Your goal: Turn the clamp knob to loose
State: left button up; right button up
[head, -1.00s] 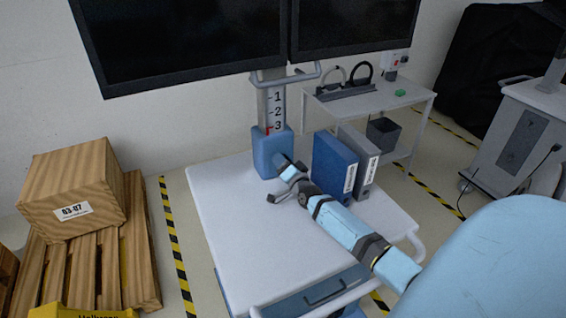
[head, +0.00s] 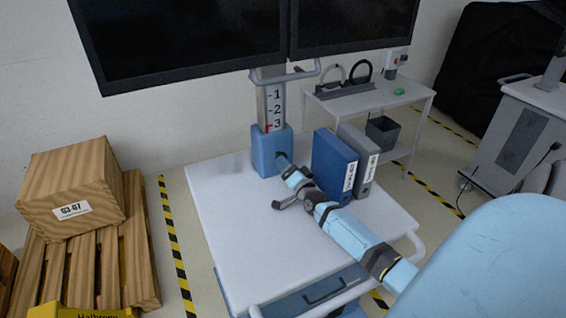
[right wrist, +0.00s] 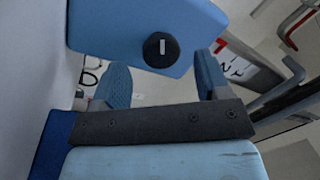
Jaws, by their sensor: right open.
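The blue clamp block (head: 265,152) sits around the upright column (head: 271,100) at the back of the white cart. In the right wrist view the block (right wrist: 120,22) carries a round black knob (right wrist: 161,47) with a short white mark, which looks upright in that picture. My right gripper (head: 285,163) is in front of the block at the knob's side. Its two blue fingers (right wrist: 162,82) are spread and empty, with the knob ahead between them. In the head view the gripper and arm largely hide the knob. My left gripper is not in view.
Blue (head: 334,167) and grey (head: 360,160) binders stand on the cart (head: 240,225) right of my right arm. A monitor (head: 180,40) hangs above. A side table (head: 410,93) stands behind right. The cart's left half is clear.

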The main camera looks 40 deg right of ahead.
jog(key=b+v, duration=0.1)
jog(key=v, duration=0.9)
jog(key=shift+s+a, duration=0.1)
jog(key=shift+s, duration=0.2)
jog(key=shift+f, duration=0.1)
